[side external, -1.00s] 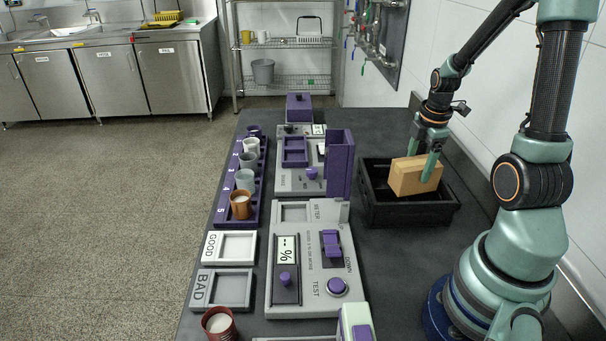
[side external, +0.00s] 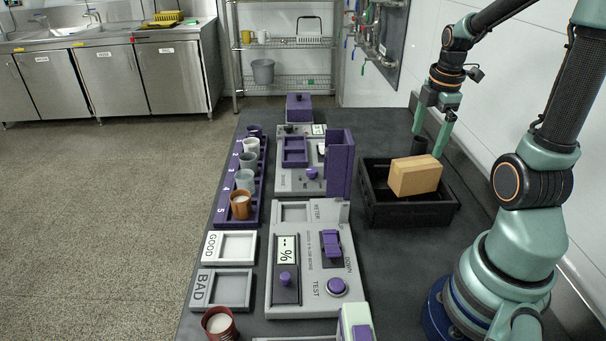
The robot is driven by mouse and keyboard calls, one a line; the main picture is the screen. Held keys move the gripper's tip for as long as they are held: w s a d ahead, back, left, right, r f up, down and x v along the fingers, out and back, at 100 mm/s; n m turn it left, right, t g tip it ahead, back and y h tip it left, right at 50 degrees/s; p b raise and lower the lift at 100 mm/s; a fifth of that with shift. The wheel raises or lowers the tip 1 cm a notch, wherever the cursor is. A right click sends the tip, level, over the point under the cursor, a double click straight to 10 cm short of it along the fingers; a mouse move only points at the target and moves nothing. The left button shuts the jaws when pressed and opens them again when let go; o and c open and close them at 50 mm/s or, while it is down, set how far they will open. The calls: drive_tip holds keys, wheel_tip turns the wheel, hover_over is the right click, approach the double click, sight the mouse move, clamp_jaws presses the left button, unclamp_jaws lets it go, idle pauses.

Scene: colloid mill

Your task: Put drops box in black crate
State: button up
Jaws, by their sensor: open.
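A plain brown box (side external: 415,175), the likely drops box, sits tilted in the black crate (side external: 410,215), its upper part above the rim. No label is readable on it. The crate stands on the dark bench to the right of the grey machines. My gripper (side external: 428,146) is open and empty, apart from the box, and appears above and behind it in the side view. The box hides part of the crate's inside.
A tall purple panel (side external: 340,165) stands left of the crate. A purple rack (side external: 226,198) with several cups lies farther left. The bench in front of the crate is clear.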

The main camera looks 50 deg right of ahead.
drive_tip(key=w+a+r+m+t, duration=0.1)
drive_tip(key=a+r+m, duration=0.1)
drive_tip(key=a, duration=0.5)
drive_tip(key=w+a+r+m+t, duration=0.1)
drive_tip(key=a+r+m+t, duration=0.1)
drive_tip(key=a+m, duration=0.3)
drive_tip(key=w+a+r+m+t+y, duration=0.1)
drive_tip(key=w+a+r+m, duration=0.1)
drive_tip(key=a, duration=0.9)
drive_tip(key=shift+r+m, duration=0.85)
drive_tip(key=shift+m, duration=0.35)
